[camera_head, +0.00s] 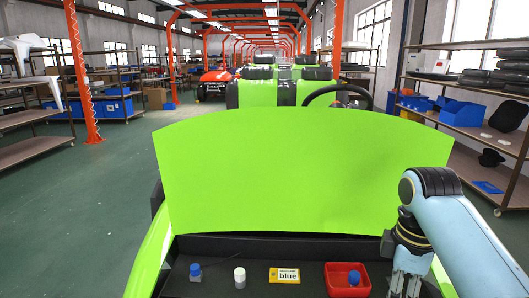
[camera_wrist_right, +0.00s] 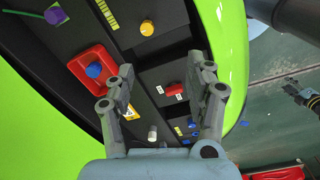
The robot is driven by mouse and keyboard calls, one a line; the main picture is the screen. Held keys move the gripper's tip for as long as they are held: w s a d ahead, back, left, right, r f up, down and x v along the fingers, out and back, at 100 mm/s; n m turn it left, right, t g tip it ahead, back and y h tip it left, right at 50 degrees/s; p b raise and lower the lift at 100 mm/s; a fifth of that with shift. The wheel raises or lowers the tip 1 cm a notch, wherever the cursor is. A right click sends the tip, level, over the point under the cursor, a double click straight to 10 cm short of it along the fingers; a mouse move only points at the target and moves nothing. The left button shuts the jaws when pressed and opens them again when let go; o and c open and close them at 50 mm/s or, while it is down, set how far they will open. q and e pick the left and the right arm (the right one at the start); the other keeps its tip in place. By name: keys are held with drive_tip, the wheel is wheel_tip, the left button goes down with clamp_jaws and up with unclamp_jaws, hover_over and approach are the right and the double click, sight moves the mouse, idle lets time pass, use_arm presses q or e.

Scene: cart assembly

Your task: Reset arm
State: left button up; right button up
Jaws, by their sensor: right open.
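My right gripper (camera_head: 405,284) points down at the right end of the black shelf (camera_head: 310,247) in the head view. In the right wrist view its two fingers (camera_wrist_right: 165,95) are spread with nothing between them, above the cart's panel. A red tray (camera_head: 334,290) holding a blue round part (camera_head: 354,278) is left of the gripper in the head view. What looks like my left gripper (camera_wrist_right: 305,97) shows small and dark at the right edge of the wrist view, over the floor; its jaws are unclear. The head view does not show it.
A large green panel (camera_head: 300,170) rises behind. The wrist view also shows a red block (camera_wrist_right: 176,89) and a yellow knob (camera_wrist_right: 147,28). Open green floor lies left.

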drive_tip(key=s+d+r+m+t, duration=0.15)
drive_tip(key=s+m, duration=0.45)
drive_tip(key=s, duration=0.6)
drive_tip(key=s+d+r+m+t, duration=0.1)
drive_tip(key=s+d+m+t, duration=0.1)
drive_tip(key=s+m, duration=0.65)
drive_tip(key=s+d+f+n+g+h+b, duration=0.15)
drive_tip(key=f+b, duration=0.35)
drive_tip(key=f, duration=1.2)
drive_tip(key=s+d+f+y+b, duration=0.1)
drive_tip(key=s+f+b, duration=0.35)
drive_tip(key=f, duration=1.35)
use_arm(q)
wheel_tip(320, 180, down, 21)
drive_tip(key=s+b, duration=0.1)
drive_tip(key=b, duration=1)
drive_tip(key=shift+s+r+g, duration=0.2)
drive_tip(key=shift+s+g, duration=0.1)
drive_tip(key=shift+s, duration=0.1)
use_arm(e)
drive_tip(key=s+f, duration=0.8)
drive_tip(key=f, duration=0.5)
drive_tip(key=s+f+g, duration=0.1)
drive_tip(key=s+f, duration=0.8)
drive_tip(key=f, duration=0.5)
drive_tip(key=shift+s+d, duration=0.15)
drive_tip(key=shift+d, duration=0.2)
